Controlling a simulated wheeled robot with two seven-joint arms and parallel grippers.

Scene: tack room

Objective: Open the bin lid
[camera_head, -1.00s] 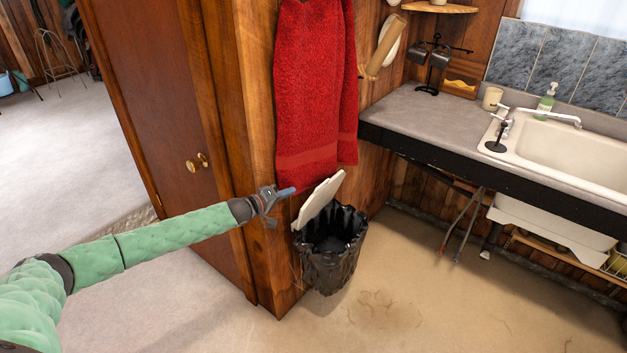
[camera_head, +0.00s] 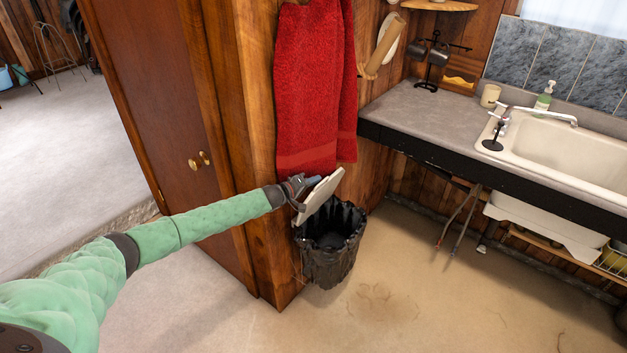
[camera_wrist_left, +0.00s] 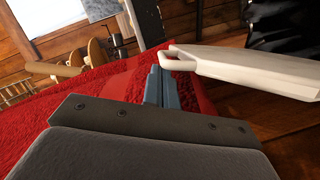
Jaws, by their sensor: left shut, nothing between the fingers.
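The bin (camera_head: 330,255) has a black liner and stands against the wooden wall below the red towel. Its white lid (camera_head: 320,197) stands raised, tilted up at the bin's back left, and the bin's mouth is uncovered. My left gripper (camera_head: 314,181) is shut and empty at the lid's upper left side, near its edge. In the left wrist view the shut fingers (camera_wrist_left: 162,88) point toward the red towel, just left of the lid (camera_wrist_left: 245,68) and its looped end. I cannot tell whether they touch the lid. My right gripper is not in view.
A red towel (camera_head: 315,90) hangs directly above the bin. A wooden cabinet (camera_head: 150,100) with brass knobs stands at the left. A counter (camera_head: 420,115) with a sink (camera_head: 560,145) is at the right. The floor (camera_head: 430,310) in front of the bin is clear.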

